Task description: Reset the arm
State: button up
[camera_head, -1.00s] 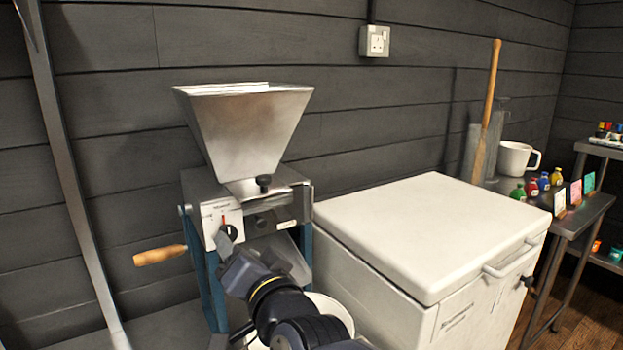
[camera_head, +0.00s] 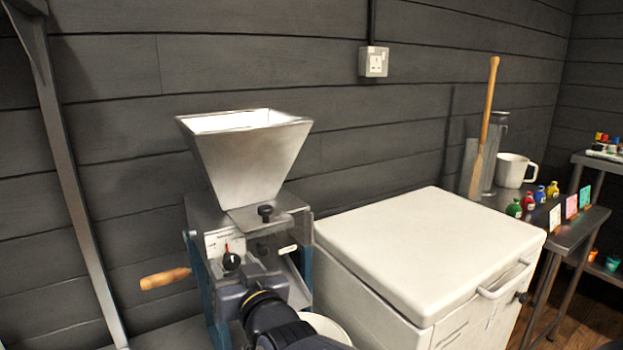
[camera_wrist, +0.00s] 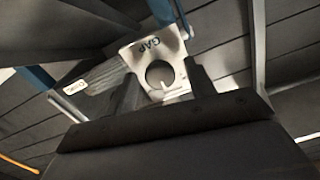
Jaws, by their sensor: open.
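My gripper (camera_head: 240,292) is at the front of the grain mill, just below and in front of its black dial knob (camera_head: 231,261). In the wrist view my gripper (camera_wrist: 162,88) has its two dark fingers apart, with nothing held between them. Beyond the fingers is a pale plate marked "GAP" (camera_wrist: 152,48) with a round dark shape in it. The mill has a steel hopper (camera_head: 248,160) on top and a wooden crank handle (camera_head: 165,278) at its left. My forearm hides the mill's lower front.
A white chest (camera_head: 430,250) with a closed lid stands close on the right. A white bucket (camera_head: 328,328) is partly hidden behind my arm. A table (camera_head: 575,222) at the far right holds a jug (camera_head: 513,171) and small bottles. A plank wall closes the back.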

jog(key=shift+r+n+p, duration=0.2)
jog(key=shift+n+p, duration=0.6)
jog(key=shift+n, duration=0.1)
jog(key=v, duration=1)
jog(key=shift+s+f, duration=0.15)
jog(key=shift+f, duration=0.05)
